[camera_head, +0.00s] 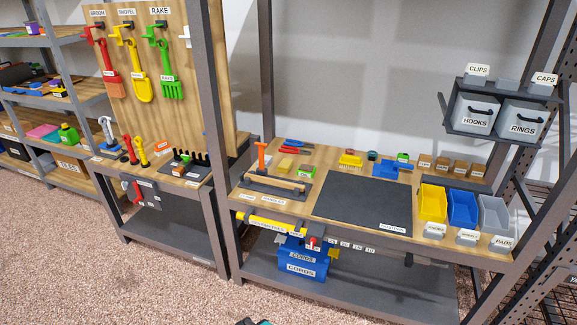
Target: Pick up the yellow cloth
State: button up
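I cannot tell for sure which yellow thing is the cloth. A long yellow roll or bar (268,222) with a label runs along the bench's front edge. Another small yellow item (350,159) sits at the back of the bench, behind the mat. No gripper fingers show in this view.
The bench carries a black mat (362,205), a yellow bin (432,202), a blue bin (462,207) and a grey bin (493,213). A blue cords box (302,262) stands on the lower shelf. Steel posts frame the bench. The carpet (110,270) in front is mostly clear.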

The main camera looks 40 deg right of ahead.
aim_at(286, 165)
jog(key=u, duration=0.05)
jog(key=i, duration=1)
jog(key=z, duration=0.05)
